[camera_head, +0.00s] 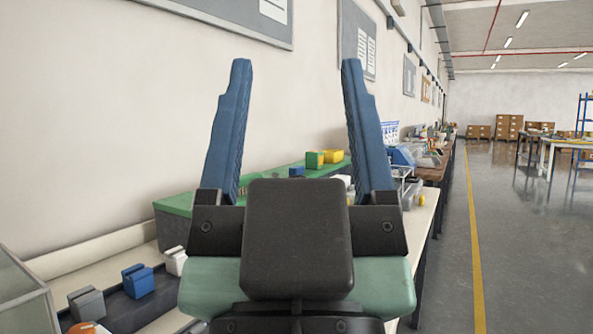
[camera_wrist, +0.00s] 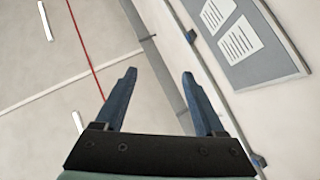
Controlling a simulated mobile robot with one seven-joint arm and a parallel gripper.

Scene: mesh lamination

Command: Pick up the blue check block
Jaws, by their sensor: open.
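My gripper (camera_head: 297,66) is raised upright in the middle of the head view, its two blue fingers wide apart with nothing between them. It is also open and empty in the wrist view (camera_wrist: 160,74), pointing toward the ceiling and wall. A blue block (camera_head: 138,281) with a notched top sits in a dark tray at the lower left, below and left of my gripper. A smaller blue block (camera_head: 296,171) sits farther back on a green surface, seen between the fingers. I cannot tell which is the check block. Neither block shows in the wrist view.
A grey block (camera_head: 87,303) and a white block (camera_head: 175,261) flank the nearer blue block. The green surface (camera_head: 180,203) bears a green-and-orange block (camera_head: 314,160) and a yellow bin (camera_head: 333,156). The wall is close on the left; the floor (camera_head: 520,230) is open at right.

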